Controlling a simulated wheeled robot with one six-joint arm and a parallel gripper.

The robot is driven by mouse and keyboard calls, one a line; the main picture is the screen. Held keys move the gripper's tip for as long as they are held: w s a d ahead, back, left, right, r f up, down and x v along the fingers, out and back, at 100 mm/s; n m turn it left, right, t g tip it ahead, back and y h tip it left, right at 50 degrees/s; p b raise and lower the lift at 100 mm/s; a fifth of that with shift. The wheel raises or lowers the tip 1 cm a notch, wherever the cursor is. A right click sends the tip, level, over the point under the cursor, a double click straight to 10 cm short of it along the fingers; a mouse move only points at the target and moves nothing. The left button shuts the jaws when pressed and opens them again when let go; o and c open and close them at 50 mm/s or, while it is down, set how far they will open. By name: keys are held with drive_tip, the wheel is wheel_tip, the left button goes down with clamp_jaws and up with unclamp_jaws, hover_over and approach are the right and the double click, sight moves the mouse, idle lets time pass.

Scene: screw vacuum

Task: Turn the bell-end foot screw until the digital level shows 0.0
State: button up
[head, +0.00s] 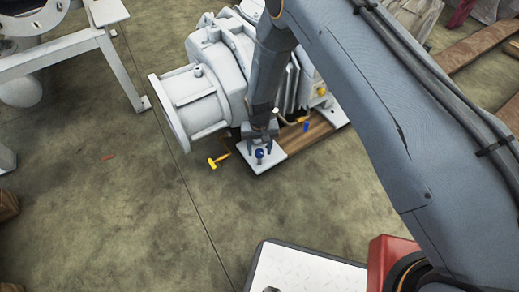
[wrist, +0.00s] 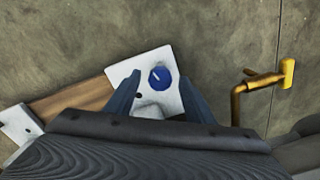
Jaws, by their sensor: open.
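A blue foot screw (wrist: 160,78) with a white mark on its top sits on the white foot plate (wrist: 124,70) of the pump in the wrist view. In the head view the blue screw (head: 259,154) shows at the front corner of the foot plate (head: 268,165), below the bell-shaped end (head: 178,112) of the white pump (head: 222,62). My gripper (wrist: 160,98) is open, its two fingers on either side of and short of the screw in the picture. In the head view my gripper (head: 260,133) is just above the screw. I cannot make out a digital level display.
A yellow bent handle (wrist: 262,84) stands beside the foot, also in the head view (head: 219,160). A second blue screw (head: 306,126) is farther right. A wooden beam (head: 308,133) lies under the pump. Open concrete floor (head: 120,210) lies left and in front.

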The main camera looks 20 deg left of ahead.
wheel_tip(320, 180, up, 7)
drive_tip(key=shift+r+p, duration=0.2)
drive_tip(key=shift+p, duration=0.95)
wheel_tip(320, 180, up, 12)
hover_over(259, 152)
drive_tip(key=s+d, duration=0.1)
drive_tip(key=s, duration=0.1)
drive_tip(key=s+d+r+n, duration=0.1)
drive_tip(key=s+d+r, duration=0.15)
drive_tip(key=r, duration=0.35)
drive_tip(key=s+d+r, duration=0.1)
drive_tip(key=s+r, duration=0.2)
drive_tip(key=r, duration=0.3)
drive_tip(key=s+d+r+n+y, duration=0.1)
drive_tip(key=s+d+r, duration=0.5)
drive_tip(key=s, duration=0.2)
drive_tip(key=s+d+r, duration=0.5)
drive_tip(key=s+r, duration=0.2)
drive_tip(key=s, duration=0.1)
drive_tip(key=d+r+m+p, duration=0.3)
drive_tip(key=d+r+p, duration=0.7)
drive_tip(key=r+p, duration=0.3)
drive_tip(key=d+r+m+h+p, duration=0.1)
drive_tip(key=d+r+m+p, duration=0.2)
drive_tip(key=d+r+p, duration=0.8)
wheel_tip(259, 152, up, 3)
drive_tip(key=s+p, duration=0.1)
drive_tip(key=p, duration=0.5)
drive_tip(key=shift+f, duration=0.2)
